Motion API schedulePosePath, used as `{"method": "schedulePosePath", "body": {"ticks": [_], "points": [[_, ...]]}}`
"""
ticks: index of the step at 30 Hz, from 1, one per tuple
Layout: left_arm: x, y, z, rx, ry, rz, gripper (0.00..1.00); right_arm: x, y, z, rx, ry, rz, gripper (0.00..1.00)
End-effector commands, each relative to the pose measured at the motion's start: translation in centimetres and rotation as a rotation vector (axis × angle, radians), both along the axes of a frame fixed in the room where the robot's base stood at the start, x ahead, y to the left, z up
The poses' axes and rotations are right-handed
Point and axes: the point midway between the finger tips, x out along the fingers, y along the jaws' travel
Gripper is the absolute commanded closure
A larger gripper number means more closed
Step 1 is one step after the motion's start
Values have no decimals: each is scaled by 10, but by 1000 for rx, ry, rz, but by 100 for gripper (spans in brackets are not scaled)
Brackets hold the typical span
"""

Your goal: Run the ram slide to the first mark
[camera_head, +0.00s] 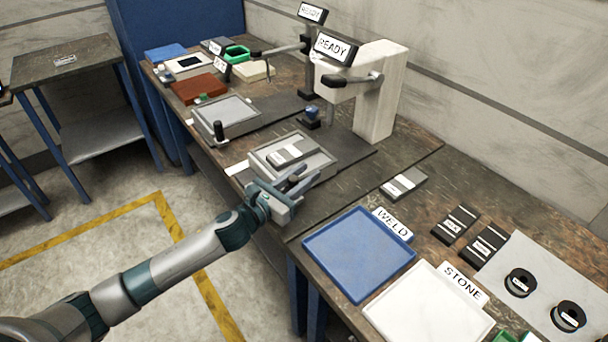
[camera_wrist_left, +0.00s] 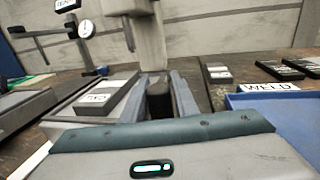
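The near white press (camera_head: 378,95) has a READY sign (camera_head: 336,47) and a side lever (camera_head: 353,79). In front of it, a grey slide plate (camera_head: 318,163) carries a labelled grey block (camera_head: 292,151); the block also shows in the left wrist view (camera_wrist_left: 97,98). My left gripper (camera_head: 296,183) is at the plate's front edge. In the left wrist view its two fingers (camera_wrist_left: 160,95) stand on either side of a dark upright post or handle (camera_wrist_left: 158,100). Whether they press on it is unclear. I cannot make out the marks. My right gripper is out of view.
A second station with a grey plate (camera_head: 226,114) and black handle (camera_head: 219,132) stands farther left. A blue WELD tray (camera_head: 345,285) and white STONE tray (camera_head: 425,318) lie at the right. Labelled blocks (camera_head: 404,184) lie behind them. Coloured boxes crowd the far end.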

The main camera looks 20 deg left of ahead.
Motion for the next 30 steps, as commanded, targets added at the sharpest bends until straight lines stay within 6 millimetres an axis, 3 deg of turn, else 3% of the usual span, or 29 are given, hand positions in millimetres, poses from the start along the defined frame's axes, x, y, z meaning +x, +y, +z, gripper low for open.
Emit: {"method": "schedulePosePath", "body": {"ticks": [1,3,11,24,30], "points": [[0,0,0,0,0,0,86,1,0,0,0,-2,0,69],[0,0,0,0,0,0,100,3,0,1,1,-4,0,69],[6,-4,1,-2,-1,0,100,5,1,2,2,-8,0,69],[66,-51,1,-2,-1,0,100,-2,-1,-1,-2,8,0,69],[72,-55,0,1,0,1,100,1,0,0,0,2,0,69]]}}
